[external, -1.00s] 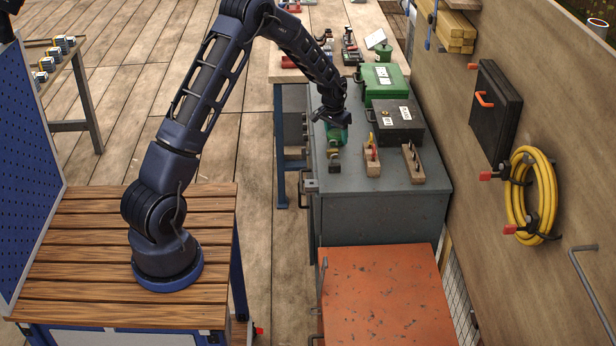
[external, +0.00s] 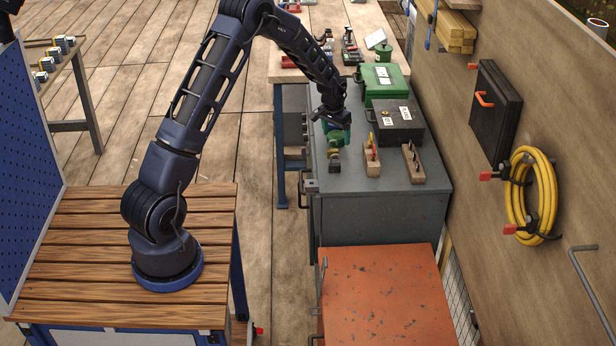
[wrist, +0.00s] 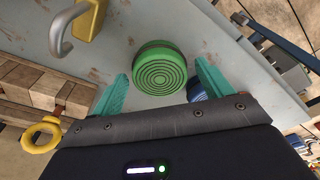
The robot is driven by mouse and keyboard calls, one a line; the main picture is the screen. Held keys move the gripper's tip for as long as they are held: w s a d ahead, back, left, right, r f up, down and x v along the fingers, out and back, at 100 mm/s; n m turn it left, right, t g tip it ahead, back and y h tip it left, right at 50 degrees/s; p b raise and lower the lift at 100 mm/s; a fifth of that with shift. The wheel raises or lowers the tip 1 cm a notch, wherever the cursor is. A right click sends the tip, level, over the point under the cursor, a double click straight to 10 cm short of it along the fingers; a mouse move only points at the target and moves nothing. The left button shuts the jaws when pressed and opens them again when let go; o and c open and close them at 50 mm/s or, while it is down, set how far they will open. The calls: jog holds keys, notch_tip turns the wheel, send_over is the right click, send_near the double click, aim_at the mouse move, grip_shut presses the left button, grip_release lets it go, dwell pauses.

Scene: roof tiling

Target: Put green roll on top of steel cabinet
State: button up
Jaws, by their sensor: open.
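The steel cabinet (external: 385,222) is grey with a worn top and stands right of my arm in the external view. The green roll (wrist: 159,67), with concentric rings on its end, stands on the grey surface in the wrist view. My gripper (wrist: 161,80) is open, its teal fingers on either side of the roll's near part with gaps visible. In the external view my gripper (external: 334,122) is low over the cabinet's left side; it largely hides the roll there, and green there may be roll or fingers.
An orange-topped cabinet (external: 385,300) stands in front. The cabinet's front top is clear.

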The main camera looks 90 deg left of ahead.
aim_at(333, 137)
notch_tip(333, 137, up, 11)
jog(key=s+d, duration=0.1)
jog(key=s+d+r+m+t, duration=0.1)
jog(key=d+r, duration=0.6)
jog(key=d, duration=0.4)
jog(key=s+d+r+m, duration=0.1)
jog(key=d+r+m, duration=0.1)
jog(key=d+r, duration=0.7)
jog(key=d+r+m+t, duration=0.1)
jog(key=d+r, duration=0.4)
jog(key=d, duration=0.7)
jog(key=s+d+r+m, duration=0.35)
jog(key=s+d, duration=0.75)
jog(key=d, duration=0.4)
jog(key=s+d+f+m+t+h, duration=0.1)
jog(key=s+d, duration=0.7)
jog(key=s, duration=0.4)
jog(key=shift+s+d+f, duration=0.2)
jog(key=shift+s+f, duration=0.05)
jog(key=shift+f, duration=0.05)
